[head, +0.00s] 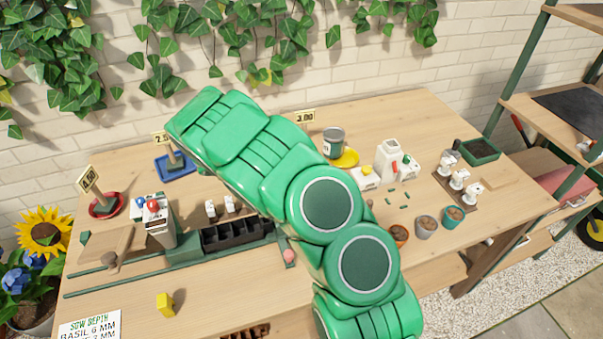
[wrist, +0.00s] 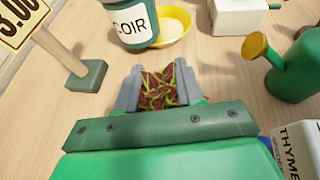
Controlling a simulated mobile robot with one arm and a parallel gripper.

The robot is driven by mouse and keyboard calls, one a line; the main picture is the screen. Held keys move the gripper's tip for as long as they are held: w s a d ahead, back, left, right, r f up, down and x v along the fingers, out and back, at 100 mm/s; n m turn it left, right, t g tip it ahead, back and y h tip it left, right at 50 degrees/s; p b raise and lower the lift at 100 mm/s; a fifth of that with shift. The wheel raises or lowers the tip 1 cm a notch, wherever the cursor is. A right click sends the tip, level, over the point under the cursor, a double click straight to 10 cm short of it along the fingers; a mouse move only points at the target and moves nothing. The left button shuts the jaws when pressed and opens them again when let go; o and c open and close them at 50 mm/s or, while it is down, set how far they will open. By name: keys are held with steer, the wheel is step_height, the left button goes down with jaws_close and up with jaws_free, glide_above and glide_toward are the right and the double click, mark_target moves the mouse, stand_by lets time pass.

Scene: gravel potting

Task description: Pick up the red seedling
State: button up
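The red seedling (wrist: 159,88) shows in the wrist view as dark red leaves with yellow-green edges. Its foliage fills the gap between the two grey fingers of my gripper (wrist: 158,82). The fingers stand apart, one on each side of the leaves. I cannot tell whether they press on it, and its stem and base are hidden below the foliage. In the head view my green arm covers the middle of the bench and hides both the gripper and the seedling.
A coir tin (wrist: 133,22) and yellow saucer (wrist: 174,24) stand just beyond the fingers. A price sign's base (wrist: 86,75) is to the left, a green watering can (wrist: 294,72) to the right. Terracotta, grey and teal pots (head: 452,217) line the bench's front right. The black cell tray (head: 222,236) lies left of my arm.

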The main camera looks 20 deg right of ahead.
steer(key=shift+c, duration=0.5)
jaws_close()
steer(key=shift+r, duration=0.1)
steer(key=shift+r, duration=0.45)
step_height(320, 180, up, 2)
steer(key=shift+r, duration=0.1)
steer(key=s+a+r, duration=0.2)
steer(key=s+r, duration=0.8)
steer(key=s, duration=0.3)
steer(key=shift+s+a, duration=0.2)
steer(key=shift+s, duration=0.2)
